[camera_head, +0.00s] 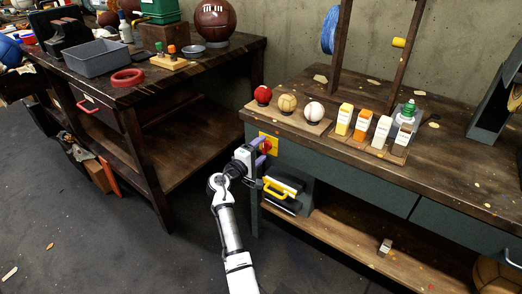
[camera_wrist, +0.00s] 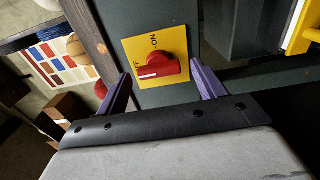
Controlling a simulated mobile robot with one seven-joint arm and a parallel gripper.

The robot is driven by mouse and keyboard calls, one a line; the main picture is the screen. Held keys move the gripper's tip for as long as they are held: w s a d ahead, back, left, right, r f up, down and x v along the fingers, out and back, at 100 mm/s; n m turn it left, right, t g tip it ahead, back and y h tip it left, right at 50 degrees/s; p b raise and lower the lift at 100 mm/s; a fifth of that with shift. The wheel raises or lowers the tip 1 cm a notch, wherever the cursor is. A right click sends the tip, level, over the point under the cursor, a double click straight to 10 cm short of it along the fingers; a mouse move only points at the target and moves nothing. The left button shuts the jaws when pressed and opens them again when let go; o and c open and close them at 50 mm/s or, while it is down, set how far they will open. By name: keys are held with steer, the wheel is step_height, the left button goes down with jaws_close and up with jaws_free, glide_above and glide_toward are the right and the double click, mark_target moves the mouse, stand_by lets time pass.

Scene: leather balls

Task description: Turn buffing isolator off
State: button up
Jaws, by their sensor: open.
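The buffing isolator is a red rotary knob (camera_wrist: 155,70) on a yellow plate (camera_wrist: 128,46), fixed to the grey-green front of the right bench. In the head view the red knob (camera_head: 265,146) is at the bench's left end. "ON" is printed above the knob in the wrist view; a partly hidden label is at its left. A white line on the knob lies roughly sideways, at its left part. My gripper (camera_wrist: 161,73) is open, its purple fingers either side of the knob; I cannot tell if they touch it. My gripper (camera_head: 261,151) also shows in the head view.
Three balls on a wooden board (camera_head: 312,126) and several small bottles stand on the bench top above. The left bench (camera_head: 170,90) is beyond a floor gap.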

steer(key=v, duration=1.3)
steer(key=shift+b, duration=0.45)
